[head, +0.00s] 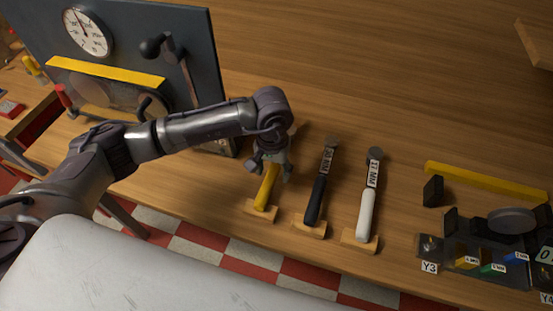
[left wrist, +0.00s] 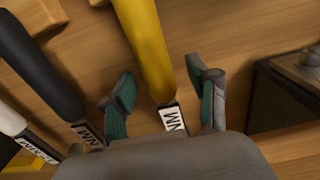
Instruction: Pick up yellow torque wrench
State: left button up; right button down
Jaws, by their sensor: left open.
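The yellow torque wrench (head: 266,187) lies on the wooden bench with its handle end on a small wooden rest (head: 260,212). My left gripper (head: 270,172) is over its upper part and hides its head. In the left wrist view, the yellow handle (left wrist: 145,45) runs down between the two spread fingers of the left gripper (left wrist: 167,95), with a white label (left wrist: 173,118) near the palm. The fingers stand to either side with gaps and hold nothing. My right gripper is not in view.
A black-handled wrench (head: 314,200) and a white-handled wrench (head: 365,213) lie to the right on similar rests. A dark panel with a gauge (head: 88,33) stands at the left. A fixture with coloured blocks (head: 487,240) stands at the right. The bench behind the wrenches is clear.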

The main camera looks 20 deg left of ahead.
pick_arm(q)
jog(key=shift+f, duration=0.5)
jog(key=c, duration=1.1)
grip_shut()
jog(key=shift+r, duration=0.1)
jog(key=shift+r, duration=0.1)
